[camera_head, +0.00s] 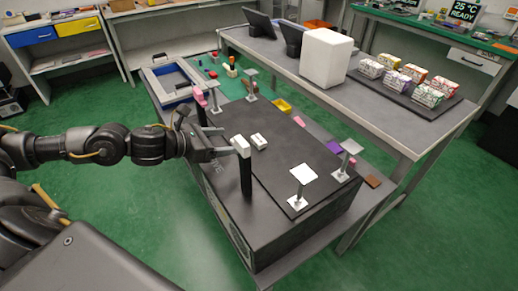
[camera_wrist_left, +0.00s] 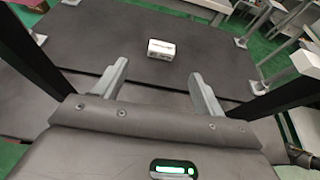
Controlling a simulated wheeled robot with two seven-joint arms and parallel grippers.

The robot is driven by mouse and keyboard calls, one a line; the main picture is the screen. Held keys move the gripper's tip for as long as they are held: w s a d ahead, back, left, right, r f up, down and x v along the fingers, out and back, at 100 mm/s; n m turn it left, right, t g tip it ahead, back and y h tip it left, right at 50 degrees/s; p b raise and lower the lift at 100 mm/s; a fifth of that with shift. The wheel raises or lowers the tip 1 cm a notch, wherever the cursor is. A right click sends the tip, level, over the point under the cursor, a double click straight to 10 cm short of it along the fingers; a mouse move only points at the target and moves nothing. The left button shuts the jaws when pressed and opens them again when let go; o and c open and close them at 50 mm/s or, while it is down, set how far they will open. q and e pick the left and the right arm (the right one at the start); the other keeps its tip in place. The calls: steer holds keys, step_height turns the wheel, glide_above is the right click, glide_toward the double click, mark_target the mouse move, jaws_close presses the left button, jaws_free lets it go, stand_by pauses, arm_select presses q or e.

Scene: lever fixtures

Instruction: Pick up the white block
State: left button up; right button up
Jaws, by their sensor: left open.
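The white block (camera_head: 259,141) lies on the dark mat (camera_head: 285,167) near the middle of the bench. It has a dark marking and also shows in the left wrist view (camera_wrist_left: 161,49), beyond the fingertips and roughly centred between them. My left gripper (camera_head: 222,145) comes in from the left, open and empty, apart from the block. In the left wrist view its two fingers (camera_wrist_left: 158,72) are spread wide. My right gripper is not in view.
A black post with a white top (camera_head: 241,145) stands between my left gripper and the block in the head view. A blue-edged tray (camera_head: 172,82) lies at the back left.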

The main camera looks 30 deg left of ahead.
mark_target(256, 140)
arm_select(q)
steer(key=shift+f, duration=0.2)
steer(key=p+x, duration=0.1)
steer(key=x, duration=0.4)
steer(key=shift+w+d, duration=0.15)
steer(key=shift+w, duration=0.15)
steer(key=shift+w+d+p, duration=0.15)
steer(key=shift+p, duration=0.15)
steer(key=p+x, duration=0.1)
steer(key=x, duration=0.3)
steer(key=shift+w+d, duration=0.1)
steer(key=shift+d, duration=0.1)
steer(key=shift+w+f, duration=0.15)
steer(key=shift+f, duration=0.1)
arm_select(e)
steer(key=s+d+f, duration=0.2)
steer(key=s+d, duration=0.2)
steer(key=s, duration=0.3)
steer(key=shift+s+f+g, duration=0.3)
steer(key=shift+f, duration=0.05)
arm_select(q)
steer(key=shift+c, duration=0.4)
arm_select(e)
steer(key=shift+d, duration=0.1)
arm_select(q)
steer(key=c, duration=1)
steer(key=shift+r, duration=0.1)
